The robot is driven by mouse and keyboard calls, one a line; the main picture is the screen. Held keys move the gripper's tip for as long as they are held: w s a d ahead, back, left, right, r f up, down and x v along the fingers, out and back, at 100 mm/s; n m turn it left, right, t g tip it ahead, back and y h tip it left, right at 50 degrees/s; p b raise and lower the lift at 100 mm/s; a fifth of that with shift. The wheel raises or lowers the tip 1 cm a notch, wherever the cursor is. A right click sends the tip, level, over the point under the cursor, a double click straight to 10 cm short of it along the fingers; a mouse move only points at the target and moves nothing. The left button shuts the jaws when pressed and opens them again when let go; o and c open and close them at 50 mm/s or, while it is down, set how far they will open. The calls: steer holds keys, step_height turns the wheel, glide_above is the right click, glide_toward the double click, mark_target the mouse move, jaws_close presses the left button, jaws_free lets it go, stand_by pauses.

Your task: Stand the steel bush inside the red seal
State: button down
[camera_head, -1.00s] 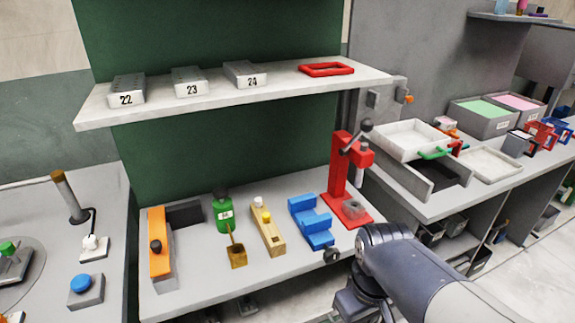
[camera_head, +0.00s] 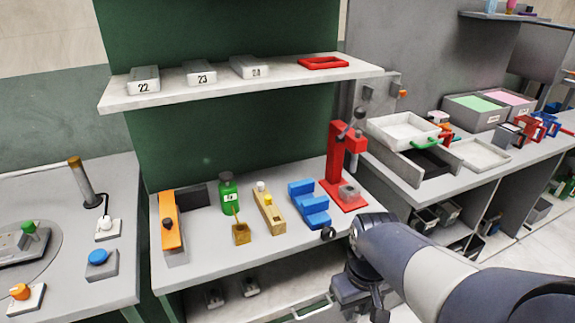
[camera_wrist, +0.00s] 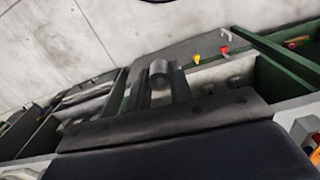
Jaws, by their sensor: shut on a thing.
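The red seal (camera_head: 323,62) is a flat red ring with an open middle, lying at the right end of the white shelf. The steel bush (camera_wrist: 160,76) is a small grey cylinder between the two dark fingers of my gripper (camera_wrist: 157,88) in the wrist view. The gripper is shut on it. In the head view my arm reaches in at the lower right, below and well apart from the seal, and the bush cannot be made out there.
Blocks marked 22 (camera_head: 144,79), 23 (camera_head: 201,73) and 24 (camera_head: 249,67) stand on the shelf (camera_head: 180,92) left of the seal. Below are a red press (camera_head: 337,165), a blue fixture (camera_head: 309,205) and a green bottle (camera_head: 228,193). White trays (camera_head: 402,132) stand to the right.

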steer(key=w+d+f+m, duration=0.1)
steer(key=w+f+m, duration=0.2)
steer(key=w+f, duration=1.2)
steer(key=shift+d+m, duration=0.35)
steer(key=shift+m, duration=0.05)
